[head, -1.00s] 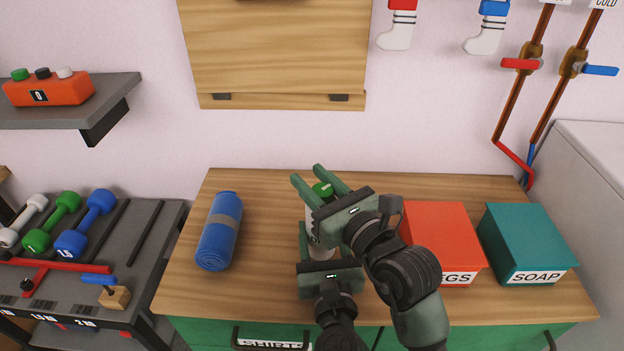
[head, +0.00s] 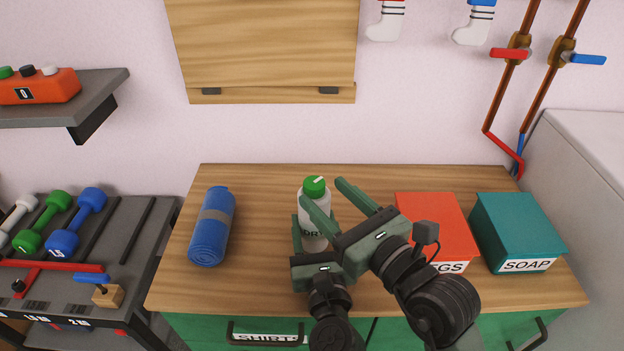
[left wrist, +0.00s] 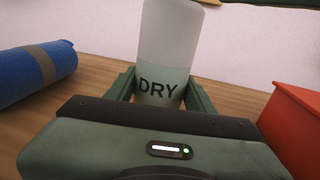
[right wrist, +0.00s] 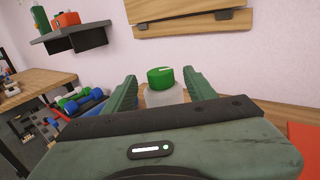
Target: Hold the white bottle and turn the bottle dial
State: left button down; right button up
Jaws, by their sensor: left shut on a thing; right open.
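The white bottle (head: 314,208) stands upright on the wooden counter, with a green dial (head: 314,186) on top that bears a white mark. Its DRY label shows in the left wrist view (left wrist: 165,60). My left gripper (head: 312,238) is shut on the lower part of the bottle, one finger on each side. My right gripper (head: 330,200) is open and empty, just right of the dial and apart from it in the head view. In the right wrist view the dial (right wrist: 161,78) shows beyond and between its spread fingers.
A rolled blue mat (head: 212,227) lies left on the counter (head: 265,270). A red box (head: 435,220) and a teal SOAP box (head: 517,232) stand to the right. A wooden wall panel (head: 268,45) hangs behind. The counter behind the bottle is clear.

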jog(key=shift+v, duration=2.3)
jog(key=s+a+r+m+g+y, duration=0.4)
jog(key=s+a+r+g+y, duration=0.15)
jog(key=s+y, duration=0.2)
jog(key=m+t+h, duration=0.2)
jog(key=m+h, duration=0.2)
jog(key=m, duration=2.4)
send_near(323, 190)
jog(key=shift+g+y, duration=0.25)
jog(key=x, duration=1.2)
jog(key=shift+w+d, duration=0.15)
jog(key=shift+d, duration=0.05)
